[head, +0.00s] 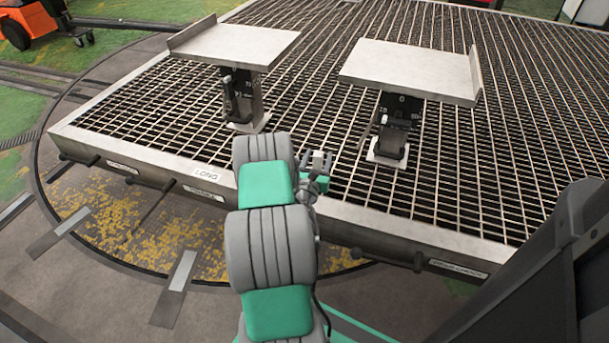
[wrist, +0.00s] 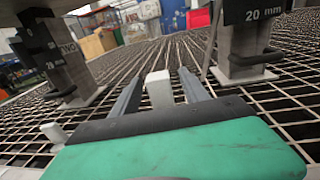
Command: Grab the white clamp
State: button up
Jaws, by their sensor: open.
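A small white upright block, which looks like the white clamp (wrist: 159,90), stands between my two fingers in the wrist view. It also shows as a small pale piece at my gripper in the head view (head: 318,160). My gripper (wrist: 158,84) is open, with one grey finger on each side of the block and a gap visible on both sides. Its lower part is hidden behind my gripper's body. In the head view my gripper (head: 312,170) is low over the near edge of the grating, partly hidden by my arm.
A metal grating (head: 250,165) with a pale frame fills the area. Two posts carry flat plates, one at left (head: 235,45) and one at right (head: 410,70). In the wrist view another small white piece (wrist: 53,132) stands at lower left. A post (wrist: 243,45) stands close at right.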

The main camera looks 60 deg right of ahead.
grip_shut()
dwell(0.5)
dwell(0.8)
